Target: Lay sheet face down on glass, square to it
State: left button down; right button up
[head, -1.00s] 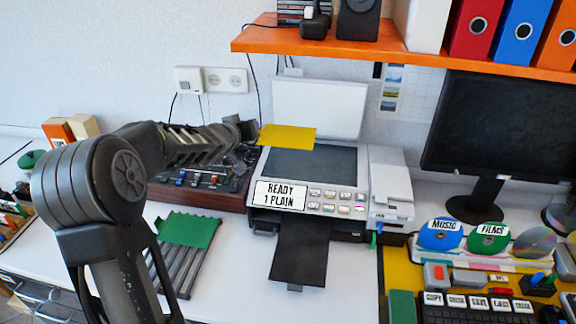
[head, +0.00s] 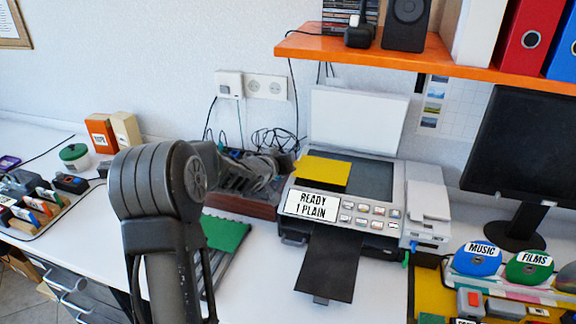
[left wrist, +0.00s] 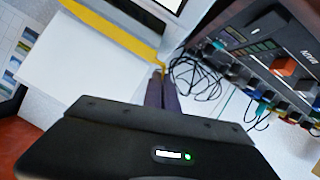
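The yellow sheet (head: 322,172) is over the left part of the dark scanner glass (head: 372,180) in the head view. Whether it touches the glass cannot be told. The right part of the glass is bare. My left gripper (head: 294,172) is at the sheet's left edge, partly hidden behind my arm. In the left wrist view its fingers (left wrist: 161,80) are closed on the edge of the sheet (left wrist: 112,27), which shows nearly edge-on as a thin strip. The printer's white lid (head: 358,120) stands open behind the glass. My right gripper is not in view.
A mixer (left wrist: 285,65) with cables stands left of the printer. A panel (head: 312,205) reads "READY 1 PLAIN". A dark output tray (head: 330,262) juts forward. An orange shelf (head: 400,57) hangs above, and a monitor (head: 525,145) stands to the right.

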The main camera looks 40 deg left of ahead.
pick_arm(q)
jog(key=shift+f, duration=1.05)
jog(key=shift+f, duration=0.2)
jog(key=c, duration=1.7)
grip_release()
jog(key=shift+r, duration=0.1)
jog(key=v, duration=1.2)
jog(key=shift+r, duration=0.1)
